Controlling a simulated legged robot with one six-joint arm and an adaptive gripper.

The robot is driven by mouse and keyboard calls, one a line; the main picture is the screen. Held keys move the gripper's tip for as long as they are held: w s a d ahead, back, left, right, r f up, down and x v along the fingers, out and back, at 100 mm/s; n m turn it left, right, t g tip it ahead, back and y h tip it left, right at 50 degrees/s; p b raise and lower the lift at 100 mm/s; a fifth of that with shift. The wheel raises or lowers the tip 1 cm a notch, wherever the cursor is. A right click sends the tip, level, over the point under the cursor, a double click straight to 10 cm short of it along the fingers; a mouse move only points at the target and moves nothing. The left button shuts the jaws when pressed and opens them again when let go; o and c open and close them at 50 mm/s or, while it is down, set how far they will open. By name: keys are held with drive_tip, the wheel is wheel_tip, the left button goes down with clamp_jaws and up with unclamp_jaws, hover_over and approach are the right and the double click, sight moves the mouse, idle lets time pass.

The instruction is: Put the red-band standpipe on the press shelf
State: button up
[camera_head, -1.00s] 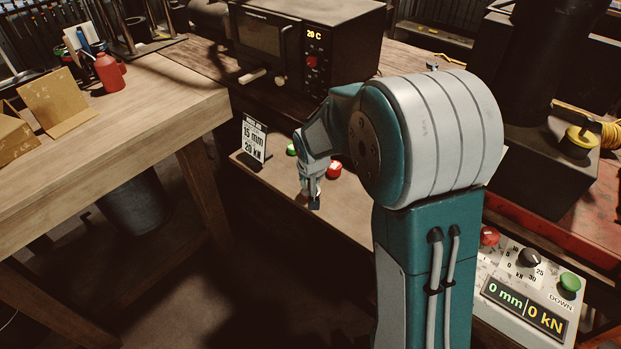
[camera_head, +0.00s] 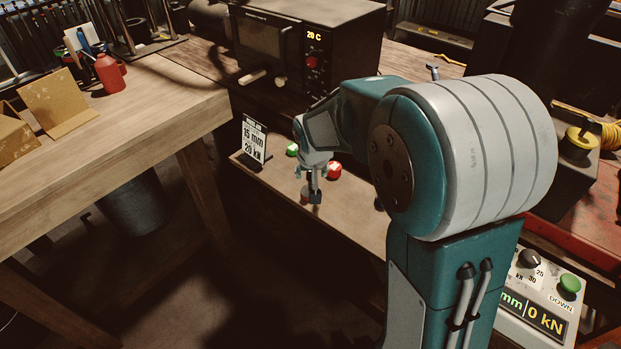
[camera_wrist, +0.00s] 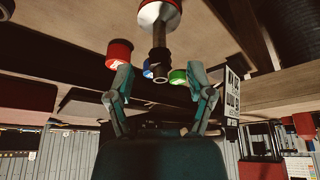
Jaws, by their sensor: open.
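In the wrist view a dark upright pipe on a round pale base with a red band (camera_wrist: 160,38), seemingly the red-band standpipe, shows between my open fingers (camera_wrist: 160,72). Its free end lies between the fingertips in the picture; I see no grip on it, and depth is unclear. In the head view my gripper (camera_head: 308,186) hangs low over a narrow wooden surface (camera_head: 350,212), and the pipe is hard to make out there. I cannot tell which surface is the press shelf.
A red cap (camera_head: 333,171), a green cap (camera_head: 292,150) and a blue piece (camera_wrist: 148,70) stand near my gripper. A "15 mm 20 kN" sign (camera_head: 254,142) stands at left. An oven (camera_head: 290,50) is behind; a control panel (camera_head: 540,290) is at right.

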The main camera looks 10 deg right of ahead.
drive_tip(key=s+r, duration=1.3)
drive_tip(key=s, duration=0.2)
drive_tip(key=s+n+t, duration=0.1)
drive_tip(key=s, duration=1)
drive_tip(key=shift+s+d+n+y, duration=0.3)
drive_tip(key=shift+d, duration=0.05)
drive_tip(key=shift+f, duration=0.1)
